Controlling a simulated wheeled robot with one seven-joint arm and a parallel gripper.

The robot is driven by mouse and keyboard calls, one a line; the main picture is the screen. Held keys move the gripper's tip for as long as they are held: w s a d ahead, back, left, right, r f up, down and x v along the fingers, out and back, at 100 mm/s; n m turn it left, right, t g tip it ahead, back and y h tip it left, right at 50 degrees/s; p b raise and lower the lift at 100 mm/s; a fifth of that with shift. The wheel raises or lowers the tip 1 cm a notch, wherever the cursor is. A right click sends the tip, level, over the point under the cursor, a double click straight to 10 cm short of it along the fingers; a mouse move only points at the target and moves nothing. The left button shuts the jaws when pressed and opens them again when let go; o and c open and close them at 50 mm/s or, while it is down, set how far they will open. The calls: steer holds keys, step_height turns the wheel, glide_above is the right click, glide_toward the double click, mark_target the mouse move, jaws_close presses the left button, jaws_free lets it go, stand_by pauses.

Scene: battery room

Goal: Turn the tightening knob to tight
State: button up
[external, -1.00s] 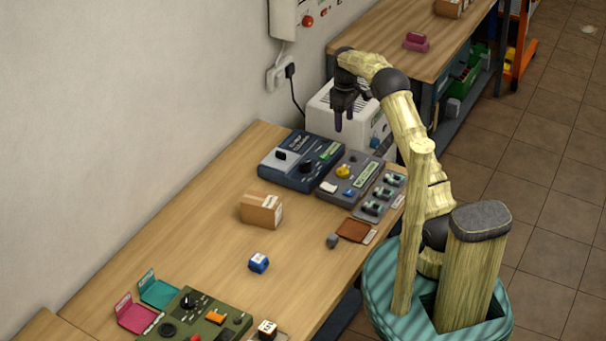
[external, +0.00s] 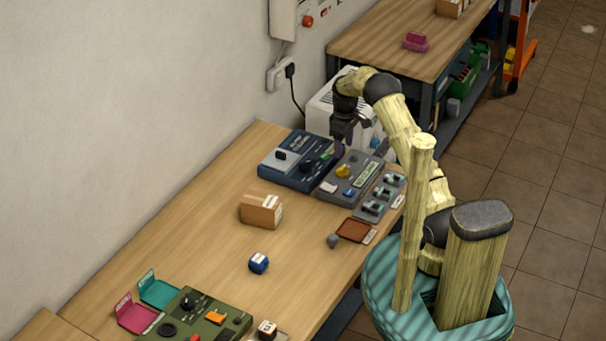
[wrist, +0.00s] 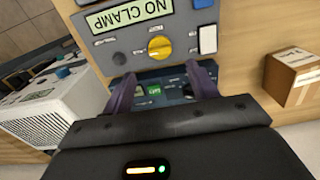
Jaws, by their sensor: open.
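A yellow knob (external: 344,171) sits on a grey panel (external: 337,197) near the far end of the bench. In the wrist view the yellow knob (wrist: 159,47) has a pointer ridge, and a display (wrist: 130,14) on the same panel reads "NO CLAMP". Small labels around the knob are too small to read. My gripper (external: 340,147) is open and empty, pointing down above and behind the yellow knob, apart from it. In the wrist view my gripper (wrist: 163,82) has its two dark fingers over the edge of a blue panel (wrist: 165,87).
The blue panel with black knobs (external: 306,167) adjoins the grey panel. A white machine (external: 322,112) stands behind. The bench's middle is mostly clear.

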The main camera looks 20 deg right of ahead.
mark_target(343, 167)
step_height(343, 167, down, 8)
steer(key=shift+r+p, duration=0.25)
steer(key=shift+p, duration=0.3)
steer(key=c, duration=1)
